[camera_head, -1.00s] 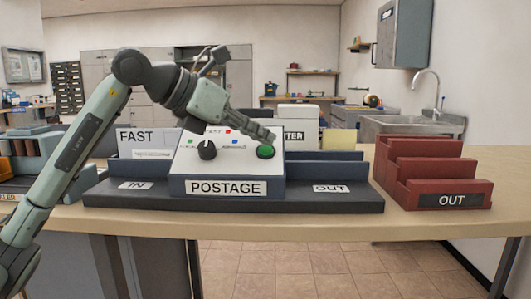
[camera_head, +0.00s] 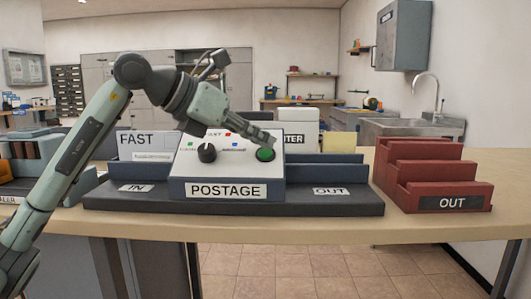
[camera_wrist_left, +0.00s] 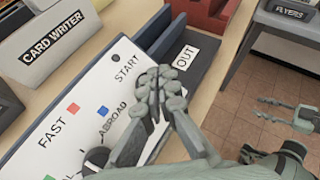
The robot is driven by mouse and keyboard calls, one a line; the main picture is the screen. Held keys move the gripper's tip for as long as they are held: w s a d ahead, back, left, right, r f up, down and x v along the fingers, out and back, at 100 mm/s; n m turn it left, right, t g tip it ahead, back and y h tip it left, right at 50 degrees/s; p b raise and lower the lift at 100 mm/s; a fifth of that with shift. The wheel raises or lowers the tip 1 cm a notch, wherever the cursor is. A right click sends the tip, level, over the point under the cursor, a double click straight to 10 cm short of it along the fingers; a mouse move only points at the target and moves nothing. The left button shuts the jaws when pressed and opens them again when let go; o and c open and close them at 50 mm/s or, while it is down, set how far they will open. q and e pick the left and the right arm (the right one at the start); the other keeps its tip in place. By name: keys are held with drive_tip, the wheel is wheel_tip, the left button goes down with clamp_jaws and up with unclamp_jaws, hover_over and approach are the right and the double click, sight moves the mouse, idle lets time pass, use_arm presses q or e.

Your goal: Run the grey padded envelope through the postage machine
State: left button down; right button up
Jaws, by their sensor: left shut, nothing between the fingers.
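The postage machine (camera_head: 226,191) stands on the counter, with an IN side (camera_head: 136,188) at left and an OUT side (camera_head: 331,191) at right. Its sloped white panel carries a black knob (camera_head: 207,153) and a green button (camera_head: 265,154). My left gripper (camera_head: 268,140) is shut and empty, its tips over the button. In the left wrist view its fingertips (camera_wrist_left: 160,88) lie beside the word START and hide the button; contact cannot be told. I cannot make out the grey padded envelope in any view. My right gripper (camera_wrist_left: 285,110) shows partly at the right of the wrist view.
A red stepped OUT rack (camera_head: 435,180) stands right of the machine. A card writer (camera_wrist_left: 50,45) and a FAST sign (camera_head: 138,142) are behind it. The counter (camera_head: 340,224) is bare along its front edge. A sink (camera_head: 405,128) is at the back right.

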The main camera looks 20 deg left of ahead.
use_arm(q)
drive_tip(key=shift+f, duration=0.1)
idle(0.5)
drive_tip(key=shift+w+a+f, duration=0.1)
drive_tip(key=shift+w+f, duration=0.1)
drive_tip(key=shift+f, duration=0.05)
